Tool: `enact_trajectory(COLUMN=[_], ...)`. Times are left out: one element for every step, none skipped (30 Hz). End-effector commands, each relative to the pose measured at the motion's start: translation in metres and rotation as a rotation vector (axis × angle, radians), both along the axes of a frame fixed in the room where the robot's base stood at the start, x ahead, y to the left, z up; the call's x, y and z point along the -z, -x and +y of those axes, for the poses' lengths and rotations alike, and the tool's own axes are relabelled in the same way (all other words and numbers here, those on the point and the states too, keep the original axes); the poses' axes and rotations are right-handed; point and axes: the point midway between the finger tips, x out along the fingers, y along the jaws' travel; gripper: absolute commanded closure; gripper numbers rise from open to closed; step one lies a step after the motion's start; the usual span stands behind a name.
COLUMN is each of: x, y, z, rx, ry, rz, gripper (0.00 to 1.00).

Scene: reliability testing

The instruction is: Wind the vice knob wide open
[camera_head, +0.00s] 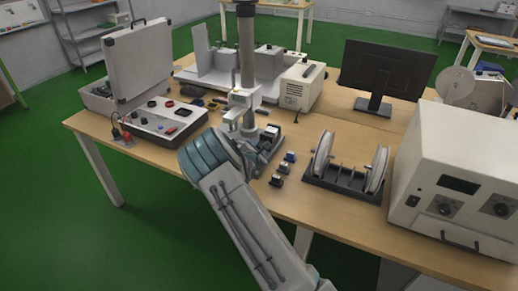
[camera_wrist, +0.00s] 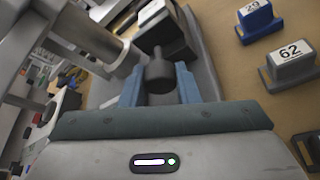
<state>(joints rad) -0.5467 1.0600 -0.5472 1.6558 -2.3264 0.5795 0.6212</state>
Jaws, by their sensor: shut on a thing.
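The vice knob (camera_wrist: 159,72) is a dark, rounded knob on a short shaft, seen in the wrist view. It sticks out from the dark vice (camera_wrist: 163,33), which has a pale part on top. My gripper (camera_wrist: 158,84) has one blue-grey finger on each side of the knob and is shut on it. In the head view, my arm hides the knob and my fingers. There, the test stand (camera_head: 245,100) with its grey column rises from the table just beyond my wrist. How far open the vice jaws are cannot be told.
A blue block marked 29 (camera_wrist: 258,24) and a grey block marked 62 (camera_wrist: 289,64) sit to the right of the vice. A reel rack (camera_head: 343,187) and a large white instrument (camera_head: 455,165) stand farther right. An open case (camera_head: 140,65) and control box (camera_head: 167,118) stand left.

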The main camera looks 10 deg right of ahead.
Motion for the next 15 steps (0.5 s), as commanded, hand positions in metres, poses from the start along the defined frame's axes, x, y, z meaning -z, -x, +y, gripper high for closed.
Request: enact_trajectory(x=[0.0002, 0.0002, 0.0002, 0.0000, -0.0001, -0.0004, -0.0006, -0.0008, -0.0009, -0.0007, -0.0006, -0.0012, -0.0013, -0.0010, -0.0007], y=[0.0008, 0.0008, 0.0008, 0.0007, 0.0007, 0.0008, 0.0008, 0.0007, 0.0007, 0.0009, 0.0010, 0.0008, 0.0008, 0.0009, 0.0010], z=[-0.0007, -0.0006, -0.0005, -0.0004, -0.0003, -0.0005, -0.0005, -0.0004, -0.0004, -0.0004, -0.0003, 0.0001, 0.0003, 0.0002, 0.0003], rx=[0.002, 0.002, 0.002, 0.002, 0.002, 0.002, 0.003, 0.003, 0.002, 0.003, 0.002, 0.002, 0.001, 0.002, 0.001], ry=[0.020, 0.037, 0.059, 0.076, 0.096, 0.123, 0.143, 0.164, 0.192, 0.213, 0.236, 0.263, 0.284, 0.307, 0.335], rz=[0.018, 0.030, 0.047, 0.061, 0.074, 0.094, 0.109, 0.125, 0.146, 0.162, 0.177, 0.197, 0.212, 0.229, 0.250], gripper=[0.94, 0.94, 0.94, 0.94, 0.94, 0.94, 0.94, 0.94, 0.94, 0.94, 0.94, 0.94, 0.94, 0.94, 0.94])
